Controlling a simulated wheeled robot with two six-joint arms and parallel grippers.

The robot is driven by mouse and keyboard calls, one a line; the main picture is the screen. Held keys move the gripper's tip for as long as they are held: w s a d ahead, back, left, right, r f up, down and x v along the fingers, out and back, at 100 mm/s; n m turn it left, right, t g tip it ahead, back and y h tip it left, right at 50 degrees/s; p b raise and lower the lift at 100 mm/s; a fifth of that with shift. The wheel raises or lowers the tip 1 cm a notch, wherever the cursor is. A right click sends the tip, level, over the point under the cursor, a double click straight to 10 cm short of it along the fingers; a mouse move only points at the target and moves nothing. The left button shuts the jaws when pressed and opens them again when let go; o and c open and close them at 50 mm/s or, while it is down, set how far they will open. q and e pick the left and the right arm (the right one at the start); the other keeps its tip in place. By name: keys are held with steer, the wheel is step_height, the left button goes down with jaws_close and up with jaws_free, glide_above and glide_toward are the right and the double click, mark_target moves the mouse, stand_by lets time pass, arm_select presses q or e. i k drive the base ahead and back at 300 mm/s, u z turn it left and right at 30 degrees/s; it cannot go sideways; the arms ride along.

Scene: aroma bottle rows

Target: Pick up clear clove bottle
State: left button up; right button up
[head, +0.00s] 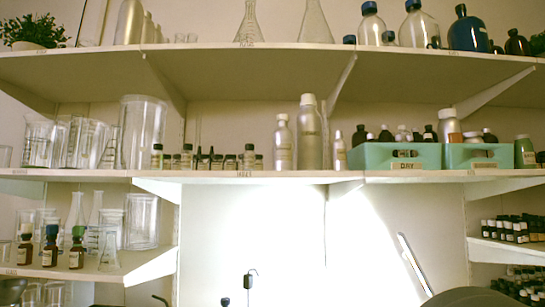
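Several small bottles stand in a row on the middle shelf (300,178), left of centre in the head view. Among them are a clear bottle with a dark green cap (157,158), another clear bottle (187,158) and one at the right end of the row (249,158). Their labels are too small to read, so I cannot tell which is the clear clove bottle. Neither of my grippers shows in this view.
A large glass beaker (143,133) stands left of the row. Frosted white-capped bottles (310,140) and a green box (376,157) of bottles stand to its right. The left lower shelf holds brown dropper bottles (50,250). Bare wall shows below the middle shelf.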

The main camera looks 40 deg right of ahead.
mark_target(250, 154)
steer(key=k, duration=0.15)
steer(key=z, duration=0.95)
